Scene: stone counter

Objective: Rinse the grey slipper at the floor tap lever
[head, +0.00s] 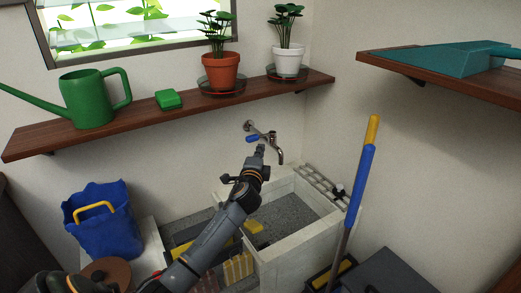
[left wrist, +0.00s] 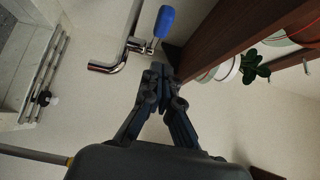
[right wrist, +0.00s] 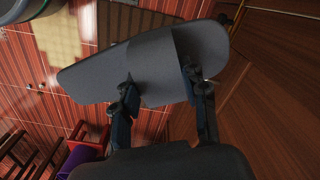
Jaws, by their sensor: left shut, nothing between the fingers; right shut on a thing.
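The wall tap (head: 280,153) has a bent metal spout and a blue lever (head: 253,137). Both also show in the left wrist view, with the blue lever (left wrist: 165,21) near the top and the metal spout (left wrist: 108,66) left of it. My left gripper (head: 261,149) is shut and empty just in front of the tap; its fingertips (left wrist: 161,72) appear apart from the lever. No water is visible at the spout. In the right wrist view, the grey slipper (right wrist: 100,78) lies across my right gripper (right wrist: 160,82), which is shut on it. The right gripper is outside the head view.
A stone basin (head: 285,250) stands below the tap. A wooden shelf (head: 50,137) above holds a green watering can (head: 90,100) and potted plants. A blue-handled pole (head: 358,190) leans right of the basin; a blue bag (head: 105,235) stands left.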

